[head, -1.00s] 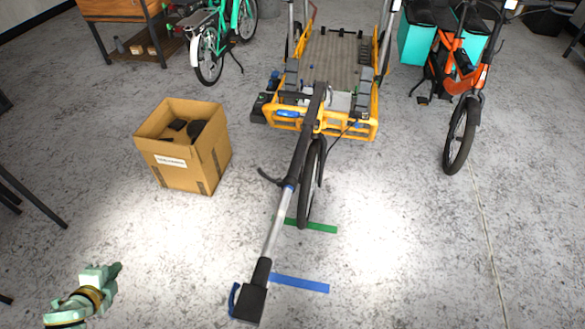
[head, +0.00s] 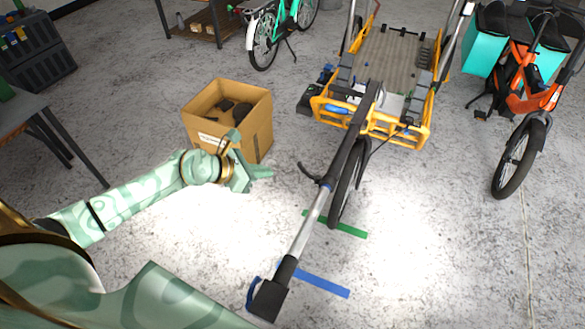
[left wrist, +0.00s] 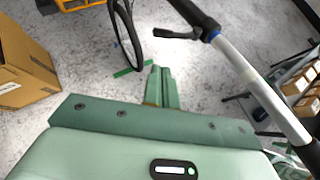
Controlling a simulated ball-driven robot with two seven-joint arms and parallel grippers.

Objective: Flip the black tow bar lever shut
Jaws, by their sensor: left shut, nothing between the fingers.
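The tow bar (head: 309,218) runs from the yellow trailer down to a black box-shaped end (head: 269,299), with a bare silver tube in its lower half. The black lever (head: 310,175) sticks out to the left from the bar, just above the blue ring, at an angle away from the bar. It also shows in the left wrist view (left wrist: 172,34), standing out sideways from the bar. My left gripper (head: 268,173) is shut and empty, a short way left of the lever, not touching it. In the left wrist view its closed fingers (left wrist: 160,72) point below the lever. My right gripper is not in view.
A cardboard box (head: 258,135) stands behind my left gripper. The yellow trailer (head: 345,119) has a black wheel (head: 346,190) beside the bar. An orange bike (head: 530,100) stands at the right. Green and blue strips mark the floor.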

